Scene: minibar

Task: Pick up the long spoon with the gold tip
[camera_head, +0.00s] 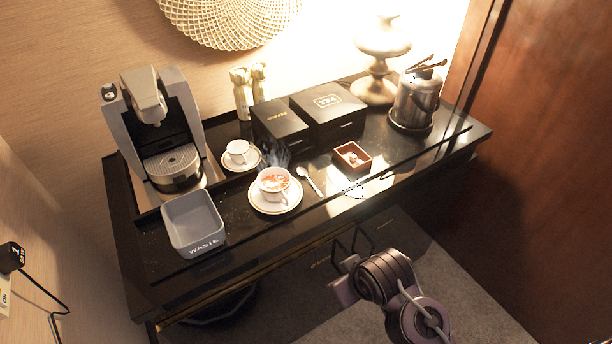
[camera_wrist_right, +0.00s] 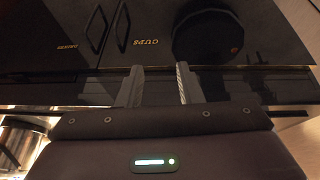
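A small pale spoon (camera_head: 310,181) lies on the black counter, right of the saucer with the steaming cup (camera_head: 274,181). I cannot make out a gold tip on it. Thin brown-gold utensils (camera_head: 426,63) rest at the top of the metal bucket (camera_head: 416,98) at the back right; I cannot tell whether one is a spoon. My right gripper (camera_head: 342,278) is in front of the cabinet, below the counter's front edge and well short of the spoon. In the right wrist view its two fingers (camera_wrist_right: 160,72) are apart with nothing between them. My left gripper is out of view.
The counter (camera_head: 240,222) also carries a grey bin (camera_head: 193,224), a coffee machine (camera_head: 160,130), black boxes (camera_head: 328,108), a small brown tray (camera_head: 352,157) and another cup (camera_head: 238,152). Dark cabinet handles (camera_wrist_right: 96,30) are near my right gripper. A wooden panel (camera_head: 545,150) stands at right.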

